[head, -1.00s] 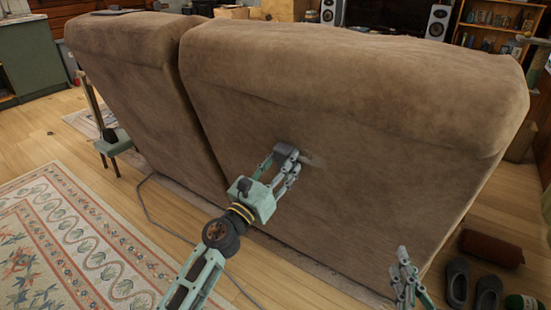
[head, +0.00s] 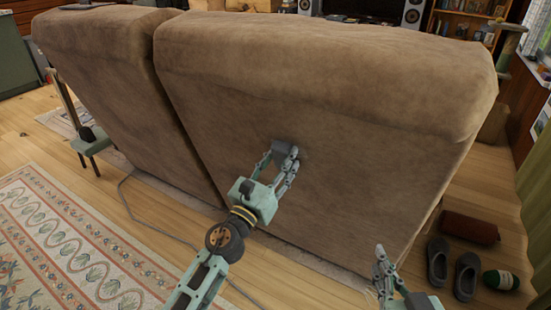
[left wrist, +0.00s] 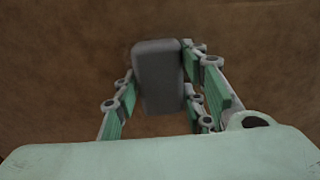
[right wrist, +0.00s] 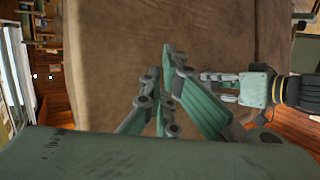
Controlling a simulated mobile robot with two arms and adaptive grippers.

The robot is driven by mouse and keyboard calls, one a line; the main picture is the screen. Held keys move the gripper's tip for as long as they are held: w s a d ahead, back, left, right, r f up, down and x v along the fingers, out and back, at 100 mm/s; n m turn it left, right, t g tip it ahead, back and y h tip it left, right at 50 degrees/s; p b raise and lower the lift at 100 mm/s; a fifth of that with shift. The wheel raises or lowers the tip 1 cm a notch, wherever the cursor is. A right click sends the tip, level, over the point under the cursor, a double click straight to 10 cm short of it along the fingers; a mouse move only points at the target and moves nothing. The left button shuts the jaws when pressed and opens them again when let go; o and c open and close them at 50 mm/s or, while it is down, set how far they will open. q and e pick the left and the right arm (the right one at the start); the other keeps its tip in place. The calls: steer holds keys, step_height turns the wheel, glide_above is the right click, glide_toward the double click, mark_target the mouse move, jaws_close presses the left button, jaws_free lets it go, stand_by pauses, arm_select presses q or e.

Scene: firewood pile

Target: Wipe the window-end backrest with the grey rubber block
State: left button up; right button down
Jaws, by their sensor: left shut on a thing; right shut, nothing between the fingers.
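The window-end backrest (head: 340,90) is the right one of two brown sofa backs in the head view, nearer the window side. My left gripper (head: 281,158) is shut on the grey rubber block (head: 283,147), low on this backrest's rear face. In the left wrist view the block (left wrist: 158,75) sits between the fingers, close against the brown fabric; whether it touches cannot be told.
The other backrest (head: 95,60) stands left across a narrow gap. Slippers (head: 452,271), a dark green bottle-like thing (head: 500,280) and a reddish-brown roll (head: 469,227) lie on the floor at right. A patterned rug (head: 70,245) and a cable (head: 150,218) are at left.

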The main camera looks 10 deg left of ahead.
mark_target(311, 159)
arm_select(q)
steer(key=shift+s+d, duration=0.25)
steer(key=shift+d, duration=0.45)
steer(key=shift+s+d, duration=0.2)
steer(key=shift+d, duration=0.3)
steer(key=shift+s+d, duration=0.15)
steer(key=shift+d, duration=0.3)
steer(key=shift+s+d, duration=0.3)
steer(key=shift+d, duration=0.5)
steer(key=shift+s+d, duration=0.3)
steer(key=shift+d, duration=0.5)
arm_select(e)
steer(key=shift+s+d+f+g+h, duration=0.2)
steer(key=shift+f+g, duration=0.1)
steer(key=shift+f, duration=0.2)
steer(key=shift+s+d+f+g+h, duration=0.15)
steer(key=shift+f+g, duration=0.15)
steer(key=shift+f, duration=0.2)
steer(key=shift+a, duration=0.1)
